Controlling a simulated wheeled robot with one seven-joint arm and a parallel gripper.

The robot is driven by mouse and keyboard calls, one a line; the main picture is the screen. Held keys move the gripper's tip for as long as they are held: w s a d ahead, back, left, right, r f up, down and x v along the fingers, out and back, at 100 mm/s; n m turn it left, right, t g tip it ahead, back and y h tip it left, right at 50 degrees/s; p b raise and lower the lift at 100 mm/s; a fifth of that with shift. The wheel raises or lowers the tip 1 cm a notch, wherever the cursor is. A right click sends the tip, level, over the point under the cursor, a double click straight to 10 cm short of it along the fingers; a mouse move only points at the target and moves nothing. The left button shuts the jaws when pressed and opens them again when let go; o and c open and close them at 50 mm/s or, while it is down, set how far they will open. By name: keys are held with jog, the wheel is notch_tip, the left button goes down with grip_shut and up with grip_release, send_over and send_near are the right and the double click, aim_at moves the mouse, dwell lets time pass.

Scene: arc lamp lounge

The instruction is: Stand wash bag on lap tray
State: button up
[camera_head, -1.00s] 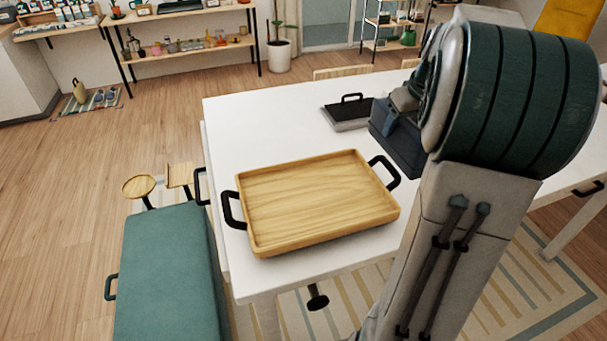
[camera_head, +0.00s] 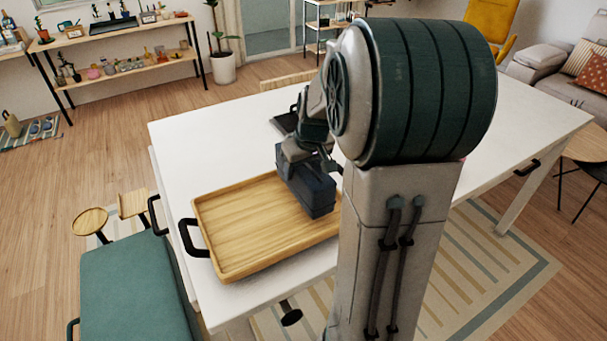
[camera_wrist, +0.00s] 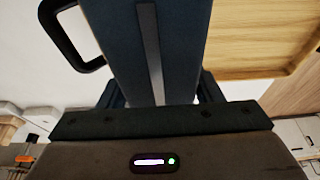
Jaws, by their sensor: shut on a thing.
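The wash bag is a dark blue-grey box-shaped bag (camera_head: 312,192). My gripper (camera_head: 306,158) is shut on its top part and holds it at the right part of the lap tray. The lap tray (camera_head: 235,240) is a wooden tray with raised rims and black handles; my arm hides its right end. I cannot tell whether the bag touches the tray floor. In the wrist view the bag (camera_wrist: 150,50) fills the middle between my gripper's fingers (camera_wrist: 155,95), with a light strip along it. The tray (camera_wrist: 255,35) shows at the upper right there.
The tray sits on a white table (camera_head: 190,150). A dark flat item with a handle (camera_head: 284,122) is behind the bag, partly hidden by my arm. A teal bench (camera_head: 140,290) stands at the left. The table's far left part is clear.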

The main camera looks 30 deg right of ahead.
jog(key=shift+f, duration=1.5)
jog(key=shift+f, duration=0.25)
jog(key=o, duration=1.2)
jog(key=shift+r, duration=0.15)
